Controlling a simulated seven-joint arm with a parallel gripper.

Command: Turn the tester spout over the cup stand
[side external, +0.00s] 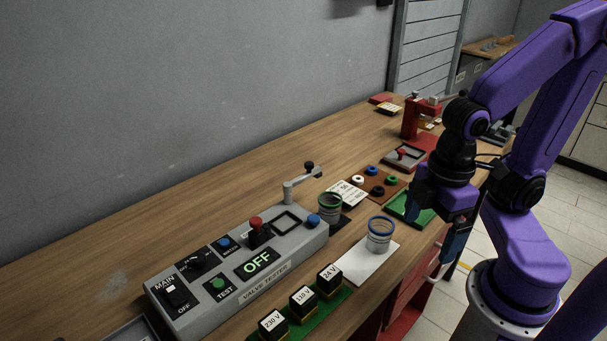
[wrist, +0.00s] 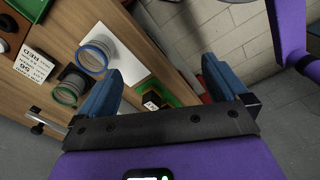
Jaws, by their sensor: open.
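The grey valve tester (side external: 240,262) lies on the bench with its display reading OFF. Its spout (side external: 301,180) is a grey arm on a post at the tester's far end, with a black knob (side external: 309,165); the knob also shows in the wrist view (wrist: 36,111). A green-rimmed cup (side external: 329,206) stands on a dark pad beside the spout; I cannot tell whether the spout's tip is over it. A blue-rimmed cup (side external: 380,238) stands on a white mat (side external: 362,268). My gripper (side external: 430,236) is open and empty, right of the cups and apart from everything.
Three labelled voltage blocks (side external: 302,301) stand on a green strip in front. A green tray (side external: 410,208) and a brown board with coloured rings (side external: 377,186) lie behind the cups. A red fixture (side external: 420,118) stands farther back.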

